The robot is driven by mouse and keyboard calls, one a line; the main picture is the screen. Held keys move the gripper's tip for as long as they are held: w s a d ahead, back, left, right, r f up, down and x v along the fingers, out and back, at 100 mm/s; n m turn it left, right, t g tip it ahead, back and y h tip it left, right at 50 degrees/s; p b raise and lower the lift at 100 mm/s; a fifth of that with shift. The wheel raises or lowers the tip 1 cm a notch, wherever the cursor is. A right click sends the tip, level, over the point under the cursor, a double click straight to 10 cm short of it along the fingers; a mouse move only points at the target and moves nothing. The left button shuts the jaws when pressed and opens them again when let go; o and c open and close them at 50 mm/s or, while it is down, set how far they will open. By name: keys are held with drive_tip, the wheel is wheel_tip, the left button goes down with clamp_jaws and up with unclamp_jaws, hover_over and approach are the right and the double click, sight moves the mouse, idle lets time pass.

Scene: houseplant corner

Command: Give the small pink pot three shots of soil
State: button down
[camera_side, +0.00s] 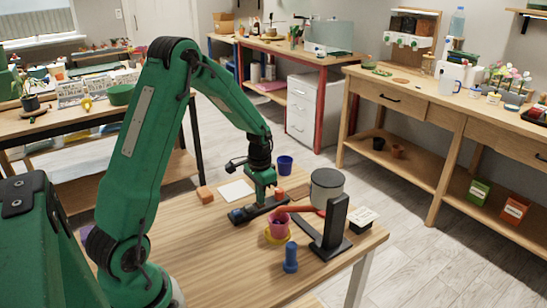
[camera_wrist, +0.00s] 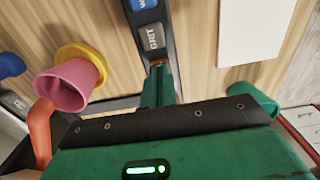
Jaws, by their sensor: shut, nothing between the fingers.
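The small pink pot (camera_side: 278,224) stands on a yellow saucer (camera_side: 268,239) on the wooden table. A dark bar (camera_side: 258,209) carries buttons. In the wrist view one grey button (camera_wrist: 152,38) reads GRIT, and a blue button (camera_wrist: 143,4) is beyond it. My gripper (camera_wrist: 160,68) is shut and empty at the bar, just below the GRIT button in the picture. What lies under its fingertips is hidden, and contact is unclear.
A black upright stand (camera_side: 335,222) and a grey cylinder (camera_side: 327,189) stand right of the pot. A blue bottle-like object (camera_side: 290,258) is in front. The table's left front is clear.

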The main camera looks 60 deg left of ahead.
drive_tip(key=shift+s+f, duration=0.1)
drive_tip(key=shift+f, duration=0.75)
wheel_tip(320, 180, up, 15)
drive_tip(key=shift+w, duration=0.25)
idle(3.0)
